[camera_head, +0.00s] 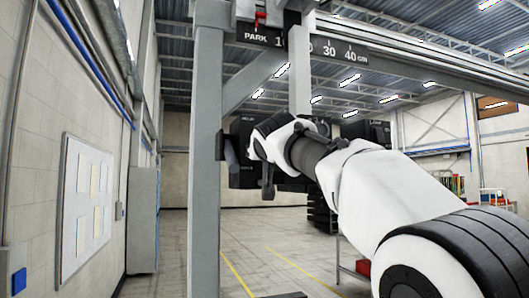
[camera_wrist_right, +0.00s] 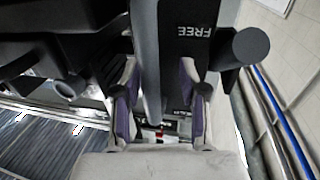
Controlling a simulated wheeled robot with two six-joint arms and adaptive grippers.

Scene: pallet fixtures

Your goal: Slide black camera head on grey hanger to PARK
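The black camera head (camera_head: 243,172) hangs under the beam on the grey hanger (camera_head: 299,80), a vertical post, and is partly hidden by my right arm. The scale (camera_head: 315,45) above is marked PARK at its left end, then centimetres up to 40. My right gripper (camera_wrist_right: 158,66) is at the camera head. Its purple-padded fingers stand apart on either side of a grey bar (camera_wrist_right: 146,50), with a gap visible on the right. A black part beside the bar reads FREE. My left gripper is not in view.
A grey upright (camera_head: 205,200) stands just left of the camera head, with a brace up to the beam. A panel with papers (camera_head: 85,200) is on the left wall. The floor below is mostly clear; racks stand farther right.

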